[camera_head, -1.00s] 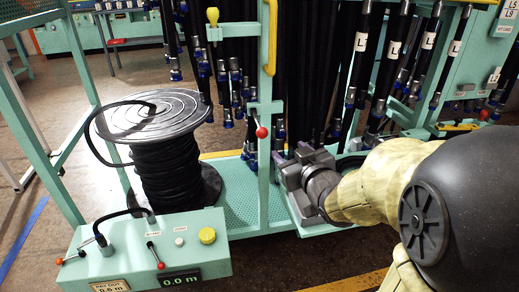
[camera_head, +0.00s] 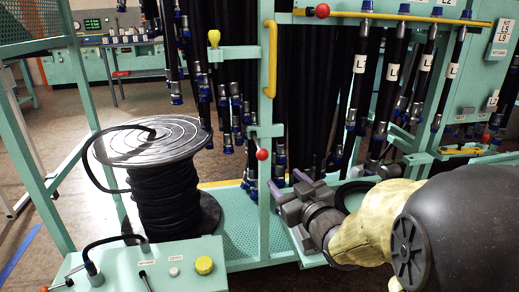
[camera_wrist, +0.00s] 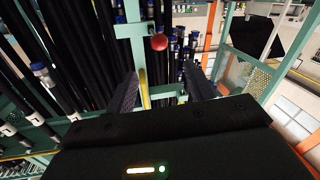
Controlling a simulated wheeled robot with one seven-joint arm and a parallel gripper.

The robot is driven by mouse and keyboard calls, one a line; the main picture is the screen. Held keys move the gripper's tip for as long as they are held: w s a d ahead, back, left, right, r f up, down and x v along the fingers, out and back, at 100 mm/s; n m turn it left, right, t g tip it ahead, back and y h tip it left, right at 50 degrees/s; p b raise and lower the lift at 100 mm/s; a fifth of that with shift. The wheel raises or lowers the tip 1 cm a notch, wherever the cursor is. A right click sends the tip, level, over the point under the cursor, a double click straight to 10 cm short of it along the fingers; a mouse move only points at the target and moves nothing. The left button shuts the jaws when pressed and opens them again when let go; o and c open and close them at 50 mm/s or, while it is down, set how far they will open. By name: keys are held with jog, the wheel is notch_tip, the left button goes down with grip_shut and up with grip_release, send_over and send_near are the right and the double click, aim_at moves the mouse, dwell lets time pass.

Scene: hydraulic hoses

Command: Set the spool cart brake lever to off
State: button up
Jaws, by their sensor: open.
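A red-knobbed lever (camera_head: 262,154) sits on the teal post in front of the hanging hoses. Its red ball (camera_wrist: 159,42) shows beyond my fingers in the wrist view. More levers stand on the teal control box (camera_head: 190,270) at the lower left, one red-tipped lever (camera_head: 45,288) at its left edge. The black hose spool (camera_head: 165,180) stands upright behind the box. My gripper (camera_head: 289,183) is open and empty, below and right of the post lever; its two fingers also show in the wrist view (camera_wrist: 163,84).
Black hoses (camera_head: 305,90) with blue-banded ends hang behind my gripper. A yellow handle (camera_head: 271,60) runs down the post. Another red knob (camera_head: 322,11) sits on the upper rail. The floor at left is partly clear.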

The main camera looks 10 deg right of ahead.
aim_at(259, 151)
jog(key=w+a, duration=0.1)
jog(key=w, duration=0.4)
jog(key=w+a, duration=0.1)
jog(key=w, duration=0.5)
jog(key=w+a, duration=0.1)
jog(key=w, duration=0.4)
jog(key=shift+w+a+p, duration=0.15)
jog(key=shift+p, duration=0.25)
grip_shut()
